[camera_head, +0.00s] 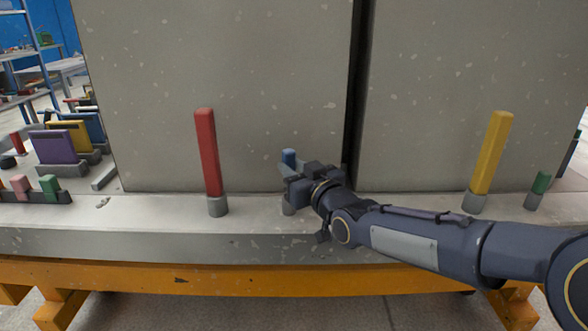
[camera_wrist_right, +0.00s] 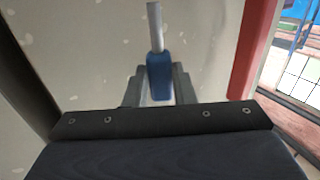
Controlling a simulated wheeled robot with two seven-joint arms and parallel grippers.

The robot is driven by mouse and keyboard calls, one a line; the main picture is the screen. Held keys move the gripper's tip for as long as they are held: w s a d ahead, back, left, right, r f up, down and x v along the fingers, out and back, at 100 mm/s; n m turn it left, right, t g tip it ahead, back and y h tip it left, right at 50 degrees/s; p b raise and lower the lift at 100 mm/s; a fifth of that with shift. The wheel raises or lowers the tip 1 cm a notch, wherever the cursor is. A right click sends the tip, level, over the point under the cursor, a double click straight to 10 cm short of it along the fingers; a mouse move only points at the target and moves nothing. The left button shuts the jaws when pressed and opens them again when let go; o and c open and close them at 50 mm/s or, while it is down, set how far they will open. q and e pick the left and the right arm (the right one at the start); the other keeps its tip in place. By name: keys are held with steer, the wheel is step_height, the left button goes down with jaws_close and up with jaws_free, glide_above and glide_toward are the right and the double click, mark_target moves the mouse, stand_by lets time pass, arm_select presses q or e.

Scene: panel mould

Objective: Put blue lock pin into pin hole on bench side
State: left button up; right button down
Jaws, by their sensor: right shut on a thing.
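The blue lock pin (camera_head: 288,157) shows its blue top just above my right gripper (camera_head: 292,180) in the head view, in front of the grey panel. The gripper is shut on it. The right wrist view shows the pin's blue grip (camera_wrist_right: 160,75) between the fingers (camera_wrist_right: 159,82), with a grey metal shaft sticking out beyond it. A short grey cylindrical piece (camera_head: 288,208) shows under the gripper at the bench ledge. I cannot tell whether it is the pin's shaft or a hole collar. My left gripper is out of view.
A red bar (camera_head: 207,150) stands in a grey socket left of the gripper. Grey panels (camera_head: 230,60) rise close behind.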

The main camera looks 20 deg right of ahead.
steer(key=shift+b, duration=0.5)
stand_by(0.7)
steer(key=shift+f+b, duration=2.8)
steer(key=shift+b, duration=0.05)
steer(key=c, duration=1.1)
jaws_free()
steer(key=shift+c, duration=0.2)
steer(key=p+v, duration=0.1)
steer(key=v, duration=0.6)
steer(key=shift+s, duration=0.4)
